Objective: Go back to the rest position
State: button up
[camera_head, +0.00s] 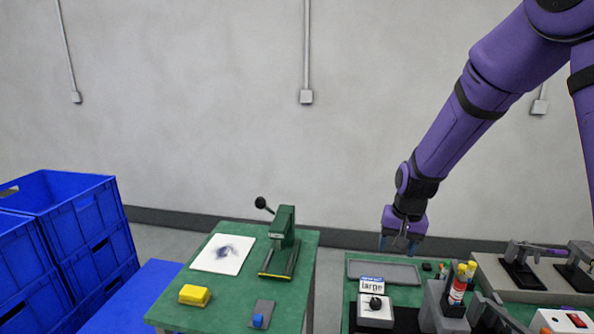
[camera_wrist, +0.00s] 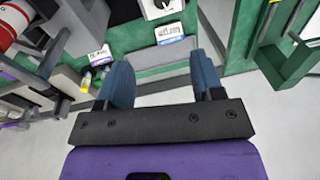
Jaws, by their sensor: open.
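My gripper (camera_head: 399,243) hangs from my purple arm above the back part of the right-hand green table. It points down and is empty. In the wrist view its two blue fingers (camera_wrist: 164,82) stand apart with nothing between them. In the head view a grey tray (camera_head: 384,272) lies below and near the gripper. A white box with a black knob (camera_head: 375,312) and a card reading "large" (camera_head: 371,285) stands in front of that tray. The "large" card also shows in the wrist view (camera_wrist: 170,31).
A left green table (camera_head: 219,310) holds a green press (camera_head: 282,240), a stained white sheet (camera_head: 222,254) and a yellow block (camera_head: 195,295). Blue crates (camera_head: 90,215) are stacked at far left. A red-labelled bottle (camera_head: 458,286) and clamps stand at right. The air around my gripper is clear.

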jog(key=s+d+r+n+t, duration=0.2)
jog(key=s+d+r+t, duration=0.15)
jog(key=s+r, duration=1.7)
jog(key=s+d+r+n, duration=0.1)
jog(key=s+d+r, duration=0.1)
jog(key=s, duration=0.6)
jog(key=shift+s+h, duration=0.3)
jog(key=shift+h, duration=0.1)
